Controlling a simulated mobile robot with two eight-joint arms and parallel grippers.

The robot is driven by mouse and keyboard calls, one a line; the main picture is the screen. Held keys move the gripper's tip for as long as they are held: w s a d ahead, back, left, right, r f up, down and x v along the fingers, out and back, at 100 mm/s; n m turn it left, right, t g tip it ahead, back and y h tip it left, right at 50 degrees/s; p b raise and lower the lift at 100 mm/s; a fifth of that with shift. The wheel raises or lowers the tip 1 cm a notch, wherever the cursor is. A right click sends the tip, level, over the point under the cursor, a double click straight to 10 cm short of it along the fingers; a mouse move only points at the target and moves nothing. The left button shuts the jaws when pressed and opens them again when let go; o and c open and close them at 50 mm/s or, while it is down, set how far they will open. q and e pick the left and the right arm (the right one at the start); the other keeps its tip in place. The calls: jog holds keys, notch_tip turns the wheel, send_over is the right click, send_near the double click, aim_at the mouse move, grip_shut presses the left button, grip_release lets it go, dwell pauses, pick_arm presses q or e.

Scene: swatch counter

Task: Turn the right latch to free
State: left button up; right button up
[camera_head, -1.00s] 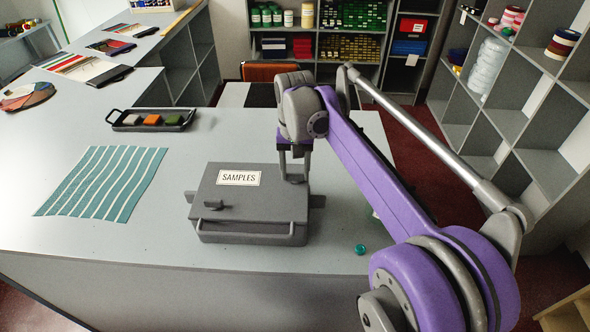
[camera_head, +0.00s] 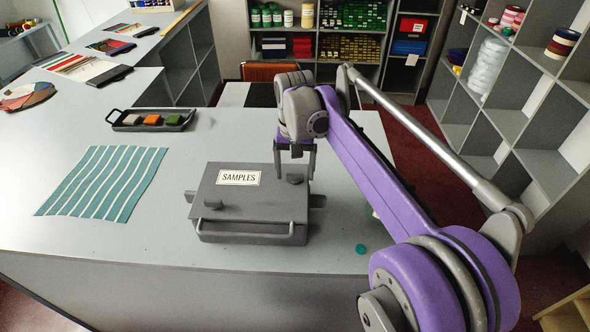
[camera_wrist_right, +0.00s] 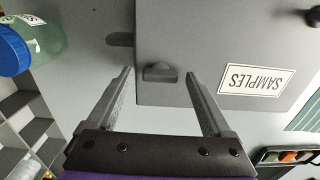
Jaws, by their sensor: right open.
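A grey case (camera_head: 250,208) labelled SAMPLES lies closed on the counter, with a handle on its front. The right latch (camera_head: 295,179) is a small dark grey knob on the lid's right side; it also shows in the wrist view (camera_wrist_right: 160,72). The left latch (camera_head: 213,204) sits near the lid's front left corner. My right gripper (camera_head: 295,164) is open and empty above the right latch. In the wrist view the latch lies ahead of the gap between the fingers (camera_wrist_right: 160,85), apart from them. My left gripper is not in view.
A teal striped cloth (camera_head: 103,182) and a dark tray with coloured blocks (camera_head: 151,120) lie left of the case. A small teal cap (camera_head: 360,249) lies to its right. A greenish jar with a blue lid (camera_wrist_right: 14,50) stands nearby in the wrist view.

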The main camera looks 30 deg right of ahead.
aim_at(295, 175)
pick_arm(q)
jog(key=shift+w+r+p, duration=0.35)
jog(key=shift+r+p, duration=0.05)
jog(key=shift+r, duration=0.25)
pick_arm(e)
notch_tip(295, 175, up, 11)
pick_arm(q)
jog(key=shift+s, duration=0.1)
pick_arm(e)
jog(key=shift+s+f, duration=0.1)
jog(key=shift+f, duration=0.1)
